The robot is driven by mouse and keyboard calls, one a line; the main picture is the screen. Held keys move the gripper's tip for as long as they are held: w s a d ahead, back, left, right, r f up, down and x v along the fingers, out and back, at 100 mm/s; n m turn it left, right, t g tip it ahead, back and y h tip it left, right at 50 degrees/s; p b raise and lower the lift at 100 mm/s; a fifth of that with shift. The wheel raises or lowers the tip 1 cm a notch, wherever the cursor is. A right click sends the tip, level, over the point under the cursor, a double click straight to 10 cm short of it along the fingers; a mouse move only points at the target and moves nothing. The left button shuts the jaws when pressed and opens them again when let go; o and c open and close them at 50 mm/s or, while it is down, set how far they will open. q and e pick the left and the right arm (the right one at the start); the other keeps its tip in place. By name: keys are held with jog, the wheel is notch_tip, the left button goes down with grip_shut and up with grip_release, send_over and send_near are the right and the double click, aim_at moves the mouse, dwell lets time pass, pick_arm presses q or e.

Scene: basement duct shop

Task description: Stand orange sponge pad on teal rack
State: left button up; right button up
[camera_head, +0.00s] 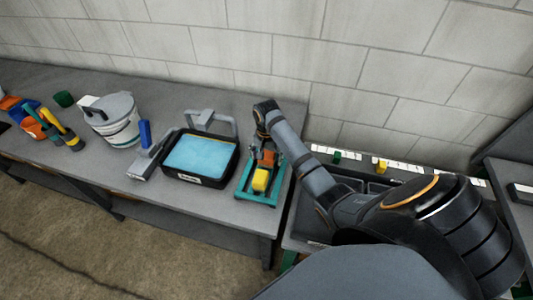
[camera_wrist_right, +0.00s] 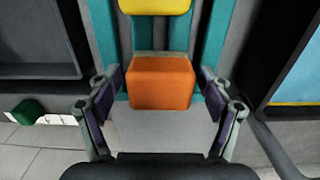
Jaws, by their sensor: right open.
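The orange sponge pad (camera_head: 267,157) is at the back part of the teal rack (camera_head: 243,187), behind a yellow pad (camera_head: 260,180) in the head view. In the right wrist view the orange pad (camera_wrist_right: 160,84) sits between the teal rails of the rack (camera_wrist_right: 215,45), with the yellow pad (camera_wrist_right: 155,6) beyond it. My right gripper (camera_wrist_right: 163,85) is open, with one finger on each side of the orange pad and a visible gap on both sides. The pad's underside is hidden. My left gripper is not in view.
Left of the rack, a black tray (camera_head: 203,181) holds a light blue slab. A blue-handled tool (camera_head: 146,150), a white bucket (camera_head: 115,125) and an orange-and-blue caddy (camera_head: 30,120) stand farther left. A block wall is behind. The bench's front edge is near the rack.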

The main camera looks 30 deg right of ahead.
aim_at(267, 154)
notch_tip(267, 154, up, 6)
jog(key=shift+w+d+r+b, duration=0.1)
jog(key=shift+r+b, duration=0.05)
jog(key=shift+b, duration=0.3)
notch_tip(267, 154, up, 6)
jog(key=p, duration=0.5)
jog(key=shift+f, duration=0.2)
jog(key=shift+f, duration=0.1)
